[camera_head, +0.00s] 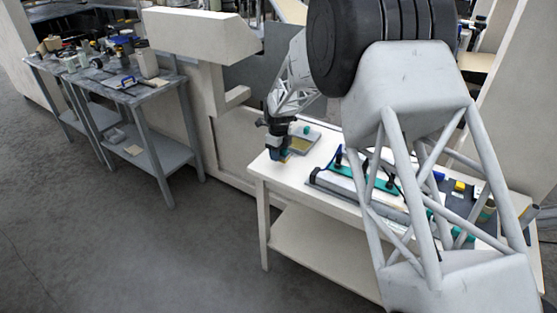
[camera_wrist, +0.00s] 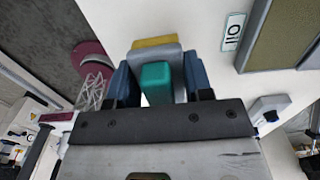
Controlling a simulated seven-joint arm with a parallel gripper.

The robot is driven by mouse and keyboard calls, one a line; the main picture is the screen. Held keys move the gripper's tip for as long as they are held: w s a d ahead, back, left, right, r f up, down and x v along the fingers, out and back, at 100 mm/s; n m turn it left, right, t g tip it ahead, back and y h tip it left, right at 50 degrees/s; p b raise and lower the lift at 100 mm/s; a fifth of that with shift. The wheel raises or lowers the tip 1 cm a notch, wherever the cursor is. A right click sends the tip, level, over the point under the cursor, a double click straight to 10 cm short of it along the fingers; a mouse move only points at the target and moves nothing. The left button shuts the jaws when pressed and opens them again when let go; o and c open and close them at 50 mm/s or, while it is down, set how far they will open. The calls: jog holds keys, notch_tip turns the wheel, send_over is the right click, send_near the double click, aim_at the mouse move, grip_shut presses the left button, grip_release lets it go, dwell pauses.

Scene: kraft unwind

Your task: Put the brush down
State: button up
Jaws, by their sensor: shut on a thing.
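My gripper (camera_head: 279,152) is over the left end of the white table (camera_head: 262,178) in the head view. In the wrist view its two dark blue fingers (camera_wrist: 160,85) are shut around the brush (camera_wrist: 156,78). The brush has a teal grip, a grey body and a yellow edge at its far side. In the head view only a small yellow and blue patch shows at the fingertips. The brush is low, at or just above the table top; I cannot tell whether it touches.
A long tool with teal parts (camera_head: 345,180) lies farther right. A cluttered grey bench (camera_head: 140,92) stands at left.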

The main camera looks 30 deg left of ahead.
aim_at(278, 165)
jog(key=shift+f, duration=1.75)
jog(key=shift+f, duration=0.1)
jog(key=o, duration=0.8)
jog(key=shift+o, duration=0.2)
notch_tip(278, 165, up, 12)
jog(key=shift+r, duration=0.1)
